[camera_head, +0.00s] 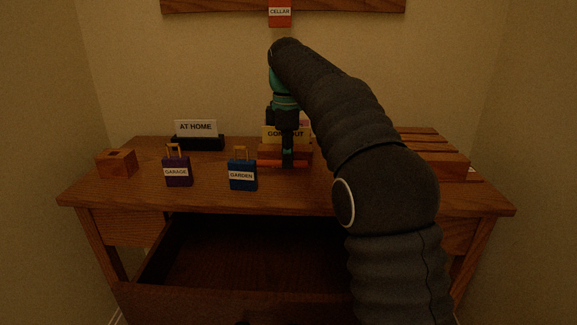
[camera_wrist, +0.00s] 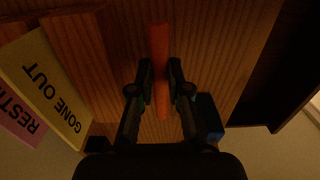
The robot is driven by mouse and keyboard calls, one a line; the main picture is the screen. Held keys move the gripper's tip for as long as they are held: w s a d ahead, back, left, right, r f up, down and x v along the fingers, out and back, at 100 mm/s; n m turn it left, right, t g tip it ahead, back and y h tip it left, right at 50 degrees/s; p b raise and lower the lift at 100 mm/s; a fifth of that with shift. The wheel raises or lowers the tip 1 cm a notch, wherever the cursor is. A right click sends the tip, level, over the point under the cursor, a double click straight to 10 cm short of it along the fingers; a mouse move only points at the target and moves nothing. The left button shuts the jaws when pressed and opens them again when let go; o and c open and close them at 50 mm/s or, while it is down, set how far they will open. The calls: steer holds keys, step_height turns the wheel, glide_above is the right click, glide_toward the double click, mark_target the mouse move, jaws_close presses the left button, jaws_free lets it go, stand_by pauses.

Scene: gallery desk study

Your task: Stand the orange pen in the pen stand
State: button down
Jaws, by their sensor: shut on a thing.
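The orange pen (camera_wrist: 160,45) is between the two fingers of my gripper (camera_wrist: 161,80) in the wrist view, with one end reaching past the fingertips. In the head view the pen (camera_head: 300,164) lies level, running left to right, under my gripper (camera_head: 288,162). My gripper is shut on it, at or just above the desk top; I cannot tell if the pen touches the wood. A small wooden block with a dark opening on top (camera_head: 118,165), which looks like the pen stand, is at the desk's left end, well left of my gripper.
A purple GARAGE tag (camera_head: 177,171) and a blue GARDEN tag (camera_head: 242,175) stand between block and gripper. Behind are an AT HOME sign (camera_head: 196,128) and a yellow GONE OUT card (camera_wrist: 46,82). A slatted wooden rack (camera_head: 435,160) is at right. An open drawer (camera_head: 245,255) juts out in front.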

steer(key=shift+f, duration=1.05)
steer(key=c, duration=1.1)
jaws_free()
steer(key=shift+f, duration=0.1)
steer(key=shift+c, duration=0.2)
